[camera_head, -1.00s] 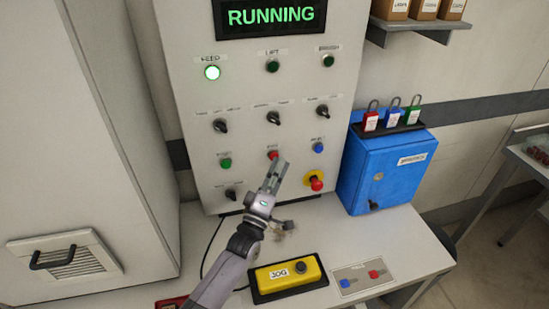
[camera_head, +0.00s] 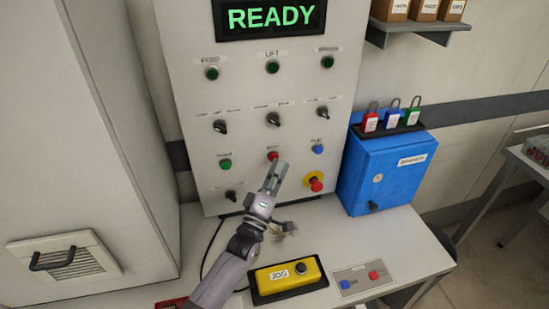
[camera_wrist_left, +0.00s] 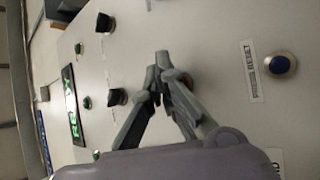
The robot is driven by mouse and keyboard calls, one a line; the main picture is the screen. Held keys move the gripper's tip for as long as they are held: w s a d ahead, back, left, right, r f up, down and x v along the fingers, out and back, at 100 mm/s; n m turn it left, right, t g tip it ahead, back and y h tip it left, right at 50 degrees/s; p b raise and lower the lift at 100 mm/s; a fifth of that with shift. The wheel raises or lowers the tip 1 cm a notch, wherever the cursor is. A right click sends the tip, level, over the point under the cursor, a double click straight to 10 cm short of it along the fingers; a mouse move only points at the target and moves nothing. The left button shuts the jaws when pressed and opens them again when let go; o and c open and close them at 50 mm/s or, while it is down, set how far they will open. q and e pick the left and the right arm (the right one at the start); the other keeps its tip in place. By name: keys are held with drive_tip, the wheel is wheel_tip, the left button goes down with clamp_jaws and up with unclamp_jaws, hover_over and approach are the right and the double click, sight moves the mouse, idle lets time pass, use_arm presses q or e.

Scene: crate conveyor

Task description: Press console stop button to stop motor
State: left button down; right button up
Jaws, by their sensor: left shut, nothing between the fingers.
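The console (camera_head: 190,60) is an upright pale panel with a display (camera_head: 270,17) that reads READY in green. The red stop button (camera_head: 272,156) sits in the middle of the lower button row, between a green button (camera_head: 225,164) and a blue button (camera_head: 318,149). My left gripper (camera_head: 278,166) is shut and empty, its fingertips right at the red button's lower edge. I cannot tell whether they touch it. In the left wrist view the shut fingertips (camera_wrist_left: 162,60) are close to the panel and hide most of the red button. My right gripper is not in view.
A red emergency knob (camera_head: 316,185) on a yellow base is right of my gripper. A blue box (camera_head: 390,175) with padlocks on top stands at the right. A yellow JOG box (camera_head: 283,274) lies on the table (camera_head: 345,240). Several dark selector knobs are above the button row.

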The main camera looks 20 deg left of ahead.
use_arm(q)
drive_tip(key=shift+s+d, duration=0.25)
drive_tip(key=shift+s, duration=0.2)
drive_tip(key=s+d+p, duration=0.1)
drive_tip(key=s, duration=0.1)
drive_tip(key=s+d+p, duration=0.1)
drive_tip(key=s+d, duration=0.1)
drive_tip(key=shift+s, duration=0.1)
idle(0.3)
drive_tip(key=shift+a, duration=0.1)
idle(0.6)
